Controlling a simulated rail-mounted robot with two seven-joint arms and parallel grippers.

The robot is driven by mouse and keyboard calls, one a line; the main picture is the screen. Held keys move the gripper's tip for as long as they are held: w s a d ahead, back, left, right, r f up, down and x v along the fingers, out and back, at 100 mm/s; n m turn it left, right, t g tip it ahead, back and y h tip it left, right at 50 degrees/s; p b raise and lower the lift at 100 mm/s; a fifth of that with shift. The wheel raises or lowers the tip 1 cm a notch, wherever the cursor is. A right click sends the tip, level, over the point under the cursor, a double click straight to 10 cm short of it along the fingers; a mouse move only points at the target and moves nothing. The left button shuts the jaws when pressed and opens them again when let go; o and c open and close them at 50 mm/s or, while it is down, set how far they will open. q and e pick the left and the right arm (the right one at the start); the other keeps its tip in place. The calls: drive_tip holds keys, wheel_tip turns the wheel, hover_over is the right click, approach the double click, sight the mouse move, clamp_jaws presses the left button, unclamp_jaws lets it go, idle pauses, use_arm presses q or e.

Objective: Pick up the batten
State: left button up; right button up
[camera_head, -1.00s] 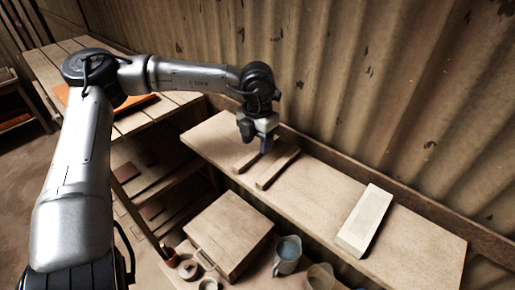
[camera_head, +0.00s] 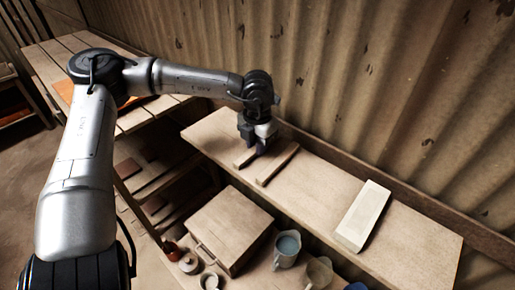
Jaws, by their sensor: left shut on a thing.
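Two thin wooden battens lie side by side, slanted, on the upper wooden shelf (camera_head: 325,195) along the wall. My left gripper (camera_head: 260,150) reaches down from its wrist onto the far end of the left batten (camera_head: 243,159) and is shut on it. The gripper hides that end of the batten, and its fingertips are hard to make out. The right batten (camera_head: 276,166) lies close beside it, apart from the jaws. I cannot tell any gap between the held batten and the shelf. My right gripper is not in view.
A pale rectangular block (camera_head: 362,216) lies farther right on the shelf. Below stand a wooden box (camera_head: 228,225), a blue-grey mug (camera_head: 287,248) and small pots. A slatted table (camera_head: 60,60) is at the left. The corrugated wall (camera_head: 370,90) rises close behind the shelf.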

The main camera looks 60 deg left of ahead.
use_arm(q)
clamp_jaws()
drive_tip(key=shift+r, duration=0.15)
